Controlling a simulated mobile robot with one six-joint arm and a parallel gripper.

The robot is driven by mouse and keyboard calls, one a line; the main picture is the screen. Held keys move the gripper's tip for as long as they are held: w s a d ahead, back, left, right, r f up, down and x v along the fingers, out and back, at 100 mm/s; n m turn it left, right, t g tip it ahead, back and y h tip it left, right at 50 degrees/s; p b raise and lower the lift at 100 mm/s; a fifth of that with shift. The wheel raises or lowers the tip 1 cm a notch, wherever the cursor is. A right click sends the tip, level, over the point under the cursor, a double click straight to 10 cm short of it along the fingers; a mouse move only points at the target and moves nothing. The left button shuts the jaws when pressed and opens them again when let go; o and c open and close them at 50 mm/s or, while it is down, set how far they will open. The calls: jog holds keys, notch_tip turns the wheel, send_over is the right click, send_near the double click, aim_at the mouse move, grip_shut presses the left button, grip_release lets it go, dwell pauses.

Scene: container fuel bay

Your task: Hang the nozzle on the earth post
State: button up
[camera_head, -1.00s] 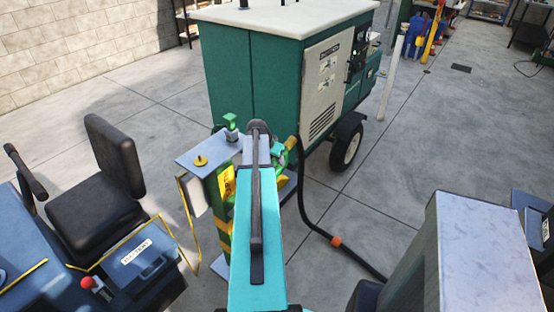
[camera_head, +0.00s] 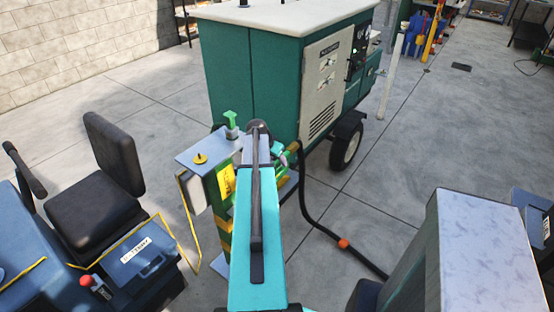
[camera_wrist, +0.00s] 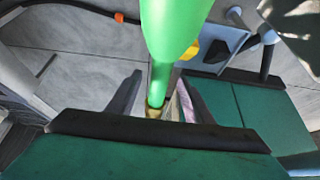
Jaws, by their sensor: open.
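The earth post (camera_head: 224,225), striped green and yellow with a grey top plate (camera_head: 200,152), stands left of my arm in the head view. The light green nozzle (camera_wrist: 175,40) with a brass end (camera_wrist: 155,110) fills the upper middle of the wrist view. My gripper (camera_wrist: 160,78) is open, with one dark finger on each side of the nozzle's line. I cannot tell whether they touch it. In the head view my arm hides most of the gripper and nozzle.
A black hose with an orange band (camera_head: 343,243) runs across the floor at right. A green generator trailer (camera_head: 255,75) stands behind the post. A blue vehicle with a black seat (camera_head: 105,185) is at left. Open concrete floor (camera_head: 430,140) lies right.

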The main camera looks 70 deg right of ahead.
jog(key=shift+r, duration=0.15)
jog(key=b+v, duration=0.3)
jog(key=v, duration=1)
jog(key=shift+a+r, duration=0.25)
dwell(1.9)
